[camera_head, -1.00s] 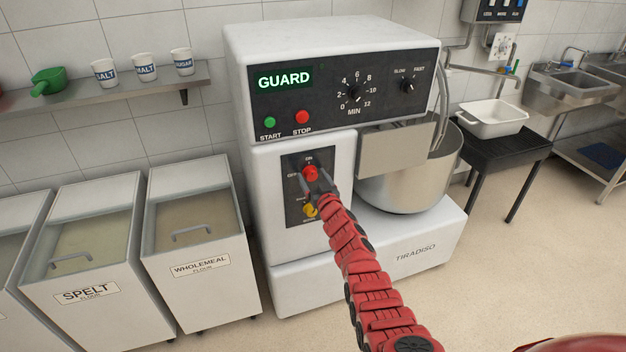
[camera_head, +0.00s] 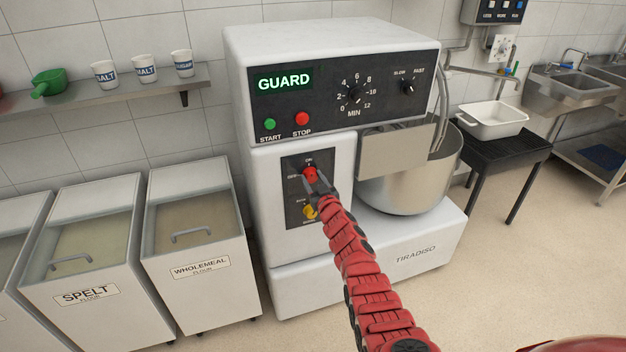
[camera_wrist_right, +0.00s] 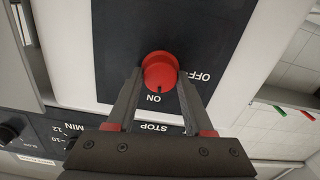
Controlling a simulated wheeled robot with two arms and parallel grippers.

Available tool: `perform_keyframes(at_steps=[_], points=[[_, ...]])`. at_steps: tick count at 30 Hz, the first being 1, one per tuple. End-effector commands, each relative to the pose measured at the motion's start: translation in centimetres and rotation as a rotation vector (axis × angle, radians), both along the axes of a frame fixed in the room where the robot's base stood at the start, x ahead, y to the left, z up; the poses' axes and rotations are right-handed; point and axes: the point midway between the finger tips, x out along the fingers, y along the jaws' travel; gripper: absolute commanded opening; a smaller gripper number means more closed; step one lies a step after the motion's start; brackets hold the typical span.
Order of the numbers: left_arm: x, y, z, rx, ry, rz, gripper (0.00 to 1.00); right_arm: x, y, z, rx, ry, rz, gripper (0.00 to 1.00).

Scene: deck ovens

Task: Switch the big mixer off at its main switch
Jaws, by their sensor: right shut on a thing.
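The big mixer (camera_head: 335,45) is a white machine with a steel bowl (camera_head: 410,185). Its main switch, a red rotary knob (camera_head: 310,172), sits on a dark plate on the front left. My right gripper (camera_head: 313,181) is at this knob, with one finger on each side, shut on it. In the right wrist view the red knob (camera_wrist_right: 160,68) lies between the finger tips, and its small dark mark points to ON. OFF is printed to the side. A yellow knob (camera_head: 309,211) sits lower on the plate, partly hidden by my gripper. My left gripper is out of view.
The lit display reads GUARD (camera_head: 284,81). Green start (camera_head: 270,124) and red stop (camera_head: 302,118) buttons sit above the plate. Flour bins (camera_head: 200,290) stand to the left. A black table (camera_head: 505,148) with a white tub (camera_head: 492,121) is to the right. The floor at right is clear.

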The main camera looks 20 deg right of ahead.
Motion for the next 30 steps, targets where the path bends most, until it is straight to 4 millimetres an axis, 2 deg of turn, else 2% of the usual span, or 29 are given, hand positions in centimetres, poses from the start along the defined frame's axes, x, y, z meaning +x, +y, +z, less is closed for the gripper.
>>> perform_keyframes(at_steps=[14, 30], points=[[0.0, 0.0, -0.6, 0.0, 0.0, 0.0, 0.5, 0.0, 0.2, -0.1, -0.419, -0.016, 0.001, 0.0], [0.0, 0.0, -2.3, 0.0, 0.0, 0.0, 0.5, 0.0, 0.4, -0.3, -0.932, -0.035, 0.0, 0.0]])
